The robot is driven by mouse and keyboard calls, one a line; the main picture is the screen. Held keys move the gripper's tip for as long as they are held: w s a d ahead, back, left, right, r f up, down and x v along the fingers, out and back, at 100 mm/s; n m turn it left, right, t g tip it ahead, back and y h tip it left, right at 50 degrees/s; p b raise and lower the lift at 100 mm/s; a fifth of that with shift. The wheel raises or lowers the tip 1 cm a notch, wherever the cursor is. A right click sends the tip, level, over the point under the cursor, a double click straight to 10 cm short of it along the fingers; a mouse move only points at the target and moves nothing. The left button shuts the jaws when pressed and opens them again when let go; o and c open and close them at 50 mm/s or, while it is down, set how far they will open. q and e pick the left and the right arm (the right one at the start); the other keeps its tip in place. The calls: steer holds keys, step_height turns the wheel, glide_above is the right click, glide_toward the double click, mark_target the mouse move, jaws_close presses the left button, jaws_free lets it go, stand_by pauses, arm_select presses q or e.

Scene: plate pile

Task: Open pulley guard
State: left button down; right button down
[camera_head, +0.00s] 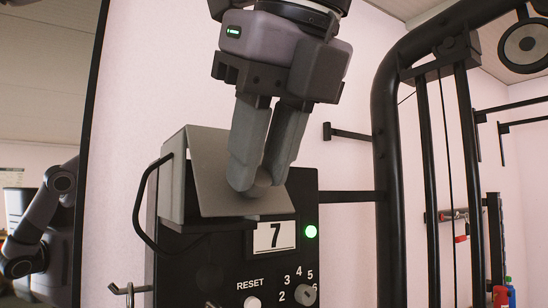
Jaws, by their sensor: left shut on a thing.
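The pulley guard (213,180) is a grey, bent cover at the top of a black control box (208,257). Its front plate slopes down toward a display reading 7. My left gripper (258,181) comes down from above. Its two fingers are closed on a small round grey knob (263,186) near the plate's lower right edge. The fingers hide part of the knob and plate. What lies behind the guard is hidden. My right gripper is not in view.
A black cable (137,207) loops along the box's left side. A black machine frame (386,160) stands at right; a mirror-like panel (50,110) is at left.

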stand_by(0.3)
arm_select(q)
steer(key=c, duration=0.9)
jaws_free()
